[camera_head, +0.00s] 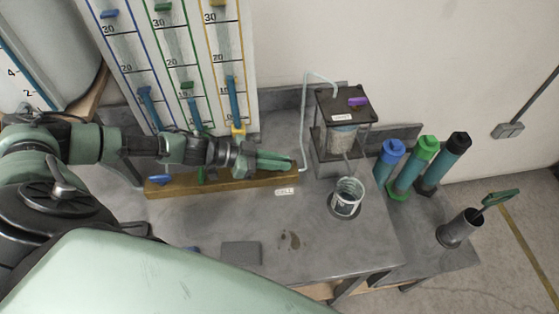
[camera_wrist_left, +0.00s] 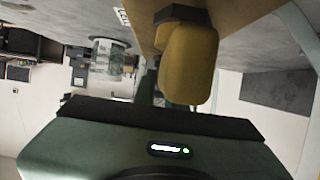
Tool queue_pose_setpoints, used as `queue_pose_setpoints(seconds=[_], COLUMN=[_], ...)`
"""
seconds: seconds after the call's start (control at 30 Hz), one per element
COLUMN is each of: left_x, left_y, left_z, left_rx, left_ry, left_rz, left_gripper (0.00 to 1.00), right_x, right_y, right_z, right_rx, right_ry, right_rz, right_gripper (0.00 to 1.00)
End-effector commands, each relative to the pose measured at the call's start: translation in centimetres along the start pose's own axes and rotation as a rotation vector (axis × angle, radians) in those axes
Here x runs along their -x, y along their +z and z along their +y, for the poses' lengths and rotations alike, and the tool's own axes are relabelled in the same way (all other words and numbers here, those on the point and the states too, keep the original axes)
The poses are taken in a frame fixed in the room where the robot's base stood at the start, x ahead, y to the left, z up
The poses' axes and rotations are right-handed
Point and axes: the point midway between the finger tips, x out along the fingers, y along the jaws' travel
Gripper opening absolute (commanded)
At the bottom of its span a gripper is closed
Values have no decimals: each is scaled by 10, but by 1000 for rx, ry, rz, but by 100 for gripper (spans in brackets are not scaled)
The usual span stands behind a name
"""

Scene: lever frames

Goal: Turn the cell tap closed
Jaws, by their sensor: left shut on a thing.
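A brass-coloured bar (camera_head: 225,185) lies along the bench, with a white CELL label (camera_head: 284,191) just in front of its right end. My left gripper (camera_head: 285,162) reaches in from the left over that right end and hides the tap beneath it. In the left wrist view, a rounded yellow tap handle (camera_wrist_left: 188,68) projects from the bar (camera_wrist_left: 228,14), close in front of my gripper. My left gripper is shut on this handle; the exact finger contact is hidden. A blue tap handle (camera_head: 159,180) and a green one (camera_head: 200,175) show further left on the bar. My right gripper is not in view.
A dark-topped apparatus (camera_head: 343,118) with a clear tube stands right of the gripper, with a glass beaker (camera_head: 347,196) in front. Several capped cylinders (camera_head: 412,168) stand further right. A scale board (camera_head: 180,60) rises behind my arm. The front bench is mostly clear.

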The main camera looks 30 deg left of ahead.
Motion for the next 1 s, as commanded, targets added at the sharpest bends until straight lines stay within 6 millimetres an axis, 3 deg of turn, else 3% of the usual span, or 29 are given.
queue_pose_setpoints(seconds=[0.23,0.27,0.33,0.73,0.87,1.0], left_x=[0,0,0,2,9,21], left_y=[-1,-1,-1,-5,-22,-52], left_z=[-1,-1,-1,0,-1,-2], left_rx=[-3,-3,-3,-2,-4,-8], left_ry=[-2,-2,-2,0,-1,-2], left_rz=[1,1,1,1,3,3], left_gripper=[0,15,34,34,34,34], right_x=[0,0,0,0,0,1], right_y=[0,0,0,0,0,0], right_z=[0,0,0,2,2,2], right_rx=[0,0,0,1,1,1], right_ry=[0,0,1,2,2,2], right_rz=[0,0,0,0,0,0], right_gripper=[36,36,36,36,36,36])
